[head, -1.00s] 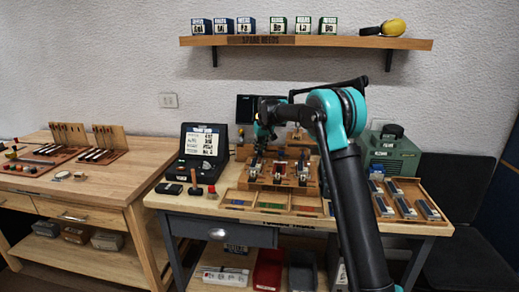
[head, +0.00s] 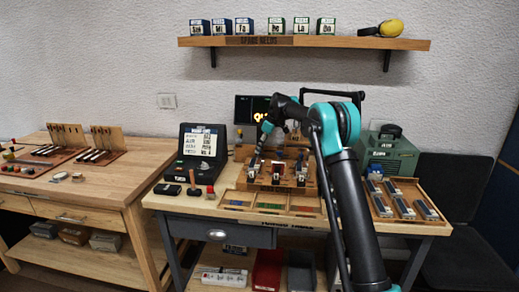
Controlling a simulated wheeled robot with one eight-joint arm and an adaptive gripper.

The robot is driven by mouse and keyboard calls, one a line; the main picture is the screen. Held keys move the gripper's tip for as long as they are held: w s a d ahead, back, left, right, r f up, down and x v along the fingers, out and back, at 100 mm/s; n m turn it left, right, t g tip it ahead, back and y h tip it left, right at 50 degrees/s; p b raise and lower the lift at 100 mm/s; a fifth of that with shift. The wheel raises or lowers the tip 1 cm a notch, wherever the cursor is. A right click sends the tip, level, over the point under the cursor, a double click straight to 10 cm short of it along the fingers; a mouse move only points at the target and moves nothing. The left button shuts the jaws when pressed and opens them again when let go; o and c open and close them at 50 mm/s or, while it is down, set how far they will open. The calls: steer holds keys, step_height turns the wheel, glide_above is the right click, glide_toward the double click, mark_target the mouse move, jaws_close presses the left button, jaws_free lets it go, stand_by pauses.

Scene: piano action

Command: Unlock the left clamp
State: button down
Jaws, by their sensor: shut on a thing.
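The wooden clamp fixture (head: 283,186) stands on the middle of the workbench, with several upright metal parts along it. The left clamp (head: 254,165) is at its left end, small and dark. My gripper (head: 259,149) points down over this left end, its jaws shut on the left clamp, apparently at its upper part. The fingertips and the lever are too small and dark to tell the lever's exact angle. The red part (head: 276,171) and the right clamp (head: 301,172) stand to the right, clear of my gripper.
A tray with coloured compartments (head: 272,208) lies in front of the fixture. A black case with a screen (head: 200,145) stands left, a green box (head: 388,156) right. A display (head: 243,110) is behind my arm. Reed blocks (head: 404,207) lie on the right.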

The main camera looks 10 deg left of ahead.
steer(key=shift+w+n+g, duration=0.1)
steer(key=shift+n+g, duration=0.2)
steer(key=shift+n, duration=0.5)
steer(key=c, duration=1.4)
jaws_free()
steer(key=shift+c, duration=0.2)
steer(key=shift+r, duration=0.1)
steer(key=v, duration=1.1)
steer(key=shift+d+r, duration=0.15)
steer(key=shift+r, duration=0.25)
